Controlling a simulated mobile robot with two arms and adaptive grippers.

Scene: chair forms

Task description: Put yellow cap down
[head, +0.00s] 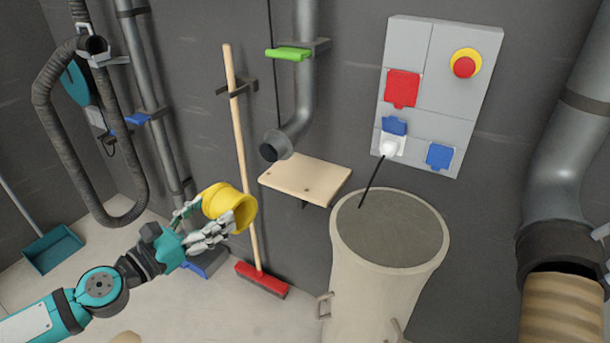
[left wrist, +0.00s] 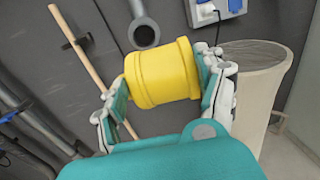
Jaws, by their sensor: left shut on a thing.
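The yellow cap (head: 229,207) is a short hollow cylinder, held in the air by my left gripper (head: 205,222) in front of the wall. In the left wrist view the yellow cap (left wrist: 162,74) sits between the two fingers of my left gripper (left wrist: 160,90), which touch it on both sides. In the head view the cap's open end faces right. A small wooden shelf (head: 305,179) on the wall is empty and lies to the right of the cap. My right gripper is in neither view.
A grey pipe end (head: 275,147) opens just above the shelf. A large beige bin (head: 388,275) stands right of the shelf. A broom (head: 244,150) leans on the wall behind the cap. A grey panel (head: 437,95) with sockets and a red button hangs above the bin.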

